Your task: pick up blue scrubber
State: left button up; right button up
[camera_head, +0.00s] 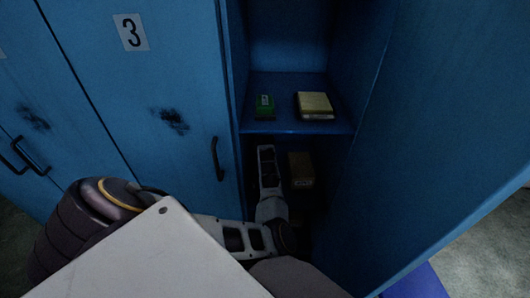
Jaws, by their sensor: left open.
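I cannot make out a blue scrubber in the head view. The lower locker compartment (313,212) is dark, and my left arm hides part of it. My left gripper (267,163) is open, with its pale parts reaching into this compartment on its left side. A brown block-like item (301,169) is in the same compartment, just right of the gripper and apart from it in the picture. I cannot tell whether anything is between the fingers. My right gripper is not in view.
The shelf above (282,129) holds a small green item (264,107) at left and a yellowish block (314,102) at right. A shut locker door marked 3 (180,70) stands left. A tall blue panel (435,130) bounds the right side. Floor shows far right.

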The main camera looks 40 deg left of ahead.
pick_arm(q)
jog(key=shift+f, duration=0.3)
jog(key=c, duration=1.1)
